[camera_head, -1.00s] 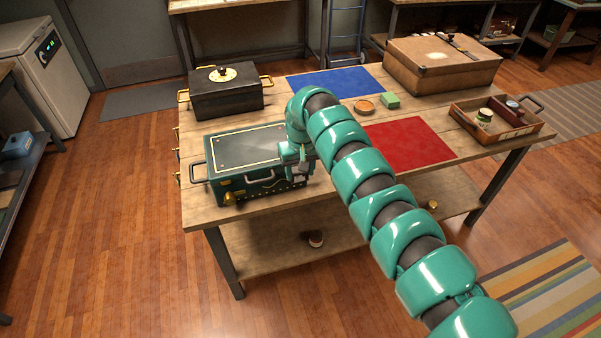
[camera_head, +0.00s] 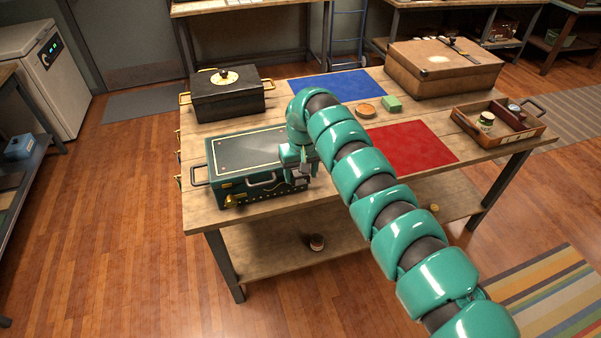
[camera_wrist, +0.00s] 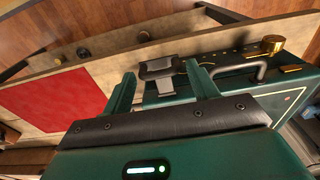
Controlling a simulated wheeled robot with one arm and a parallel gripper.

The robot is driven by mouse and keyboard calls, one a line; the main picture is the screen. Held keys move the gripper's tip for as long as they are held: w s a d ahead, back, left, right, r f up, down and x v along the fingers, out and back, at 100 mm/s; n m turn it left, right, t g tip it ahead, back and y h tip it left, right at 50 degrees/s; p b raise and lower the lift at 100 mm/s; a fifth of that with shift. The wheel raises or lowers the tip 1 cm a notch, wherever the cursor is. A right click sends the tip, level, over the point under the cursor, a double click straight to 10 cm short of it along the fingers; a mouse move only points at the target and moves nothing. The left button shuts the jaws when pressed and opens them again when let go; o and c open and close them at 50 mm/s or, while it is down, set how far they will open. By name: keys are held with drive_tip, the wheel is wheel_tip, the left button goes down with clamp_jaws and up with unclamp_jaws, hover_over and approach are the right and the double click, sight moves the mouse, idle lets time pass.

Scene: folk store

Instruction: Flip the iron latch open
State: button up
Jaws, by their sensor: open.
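A green metal toolbox (camera_head: 240,150) with a flat lid, a front carrying handle and brass fittings (camera_head: 234,200) sits at the table's left front. In the wrist view, a grey iron latch (camera_wrist: 158,66) shows on the toolbox front, near the end away from the brass knob (camera_wrist: 272,44). My gripper (camera_wrist: 163,78) is open, with one finger on each side of the latch. I cannot tell whether either finger touches it. In the head view my gripper (camera_head: 298,170) is at the toolbox's front right corner and hides most of the latch there.
A black box (camera_head: 226,98) stands behind the toolbox. Open floor is in front.

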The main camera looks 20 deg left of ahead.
wheel_tip(320, 180, up, 17)
drive_tip(key=s+b, duration=0.1)
drive_tip(key=b, duration=0.2)
drive_tip(key=shift+d+b, duration=0.25)
drive_tip(key=shift+b, duration=0.1)
idle(0.5)
